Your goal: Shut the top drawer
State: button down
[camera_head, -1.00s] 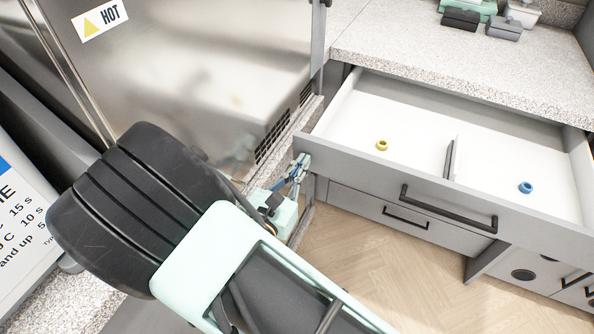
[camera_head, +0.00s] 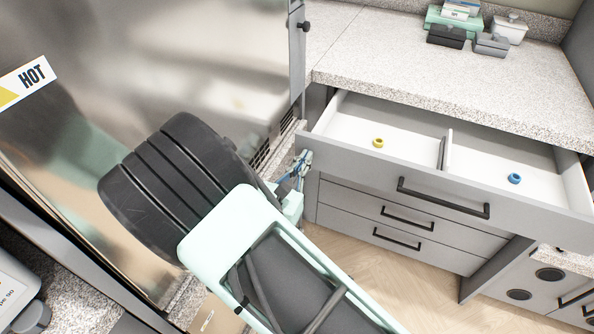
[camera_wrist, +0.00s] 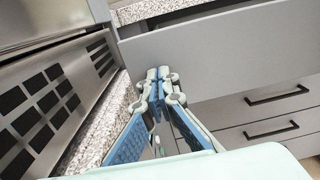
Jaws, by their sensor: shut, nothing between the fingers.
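The top drawer (camera_head: 372,164) is pulled out under the speckled counter, with a grey front, a dark bar handle (camera_head: 443,198) and a white inside. A divider splits it; a yellow ring (camera_head: 378,142) lies in the left part and a blue ring (camera_head: 514,178) in the right part. My gripper (camera_head: 303,160) is shut and empty at the left end of the drawer front. In the wrist view, my gripper's tips (camera_wrist: 158,74) are together, pointing at the drawer front (camera_wrist: 215,55) near its left edge. I cannot tell whether they touch it.
A steel autoclave with a HOT label (camera_head: 34,73) stands at the left, with its vent grille (camera_wrist: 45,95) close to my gripper. Lower closed drawers (camera_head: 400,219) are below. Boxes (camera_head: 447,36) stand at the back of the counter (camera_head: 450,80). The wood floor (camera_head: 380,290) is clear.

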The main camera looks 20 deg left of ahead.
aim_at(334, 118)
jog(key=w+b, duration=0.3)
jog(key=w, duration=2)
jog(key=shift+w, duration=0.25)
jog(key=shift+s, duration=0.2)
